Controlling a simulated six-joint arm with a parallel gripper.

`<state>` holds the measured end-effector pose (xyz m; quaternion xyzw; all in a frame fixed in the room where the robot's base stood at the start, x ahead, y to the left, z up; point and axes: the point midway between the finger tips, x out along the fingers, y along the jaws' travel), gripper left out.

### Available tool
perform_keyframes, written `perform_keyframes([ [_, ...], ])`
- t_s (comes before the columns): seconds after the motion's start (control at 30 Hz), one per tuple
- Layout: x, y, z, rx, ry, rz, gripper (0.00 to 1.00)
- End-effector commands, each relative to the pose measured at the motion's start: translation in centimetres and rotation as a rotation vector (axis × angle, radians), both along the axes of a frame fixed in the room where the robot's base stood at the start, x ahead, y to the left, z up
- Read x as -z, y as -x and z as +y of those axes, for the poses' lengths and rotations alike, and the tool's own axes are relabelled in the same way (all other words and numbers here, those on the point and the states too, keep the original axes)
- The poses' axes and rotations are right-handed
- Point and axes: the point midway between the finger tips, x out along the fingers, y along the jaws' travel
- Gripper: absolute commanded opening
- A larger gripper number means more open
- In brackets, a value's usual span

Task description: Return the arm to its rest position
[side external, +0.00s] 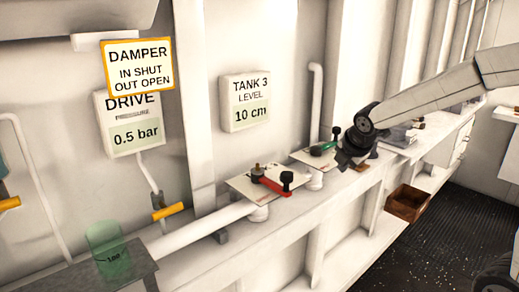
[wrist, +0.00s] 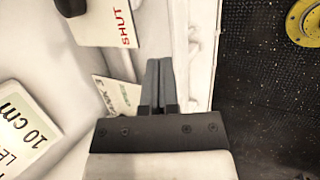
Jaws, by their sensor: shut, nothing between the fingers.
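My gripper (wrist: 160,82) is shut in the wrist view, its two grey fingers together with nothing between them. In the side view my gripper (side external: 346,163) is at the end of my arm, which reaches in from the right. It is low over the white bench, just right of the green-handled valve (side external: 322,149). Whether it touches anything there cannot be told. A red-handled valve (side external: 272,184) sits on its plate further left. In the wrist view a plate marked SHUT (wrist: 105,20) is at the top, left of the fingers.
Wall displays read 0.5 bar (side external: 136,136) and 10 cm (side external: 250,114). A green translucent cylinder (side external: 108,250) stands at lower left. In the wrist view a yellow round fitting (wrist: 304,22) lies on the dark floor.

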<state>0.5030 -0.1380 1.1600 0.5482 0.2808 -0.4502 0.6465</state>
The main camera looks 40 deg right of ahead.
Motion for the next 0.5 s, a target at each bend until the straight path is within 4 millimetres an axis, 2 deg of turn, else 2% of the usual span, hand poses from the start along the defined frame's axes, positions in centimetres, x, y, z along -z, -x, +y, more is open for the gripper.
perform_keyframes([
  [0.1,1.7,0.7,1.9,0.124,-0.107,-0.019,0.00],
  [0.5,6.9,4.2,7.7,0.604,-0.435,-0.042,0.00],
])
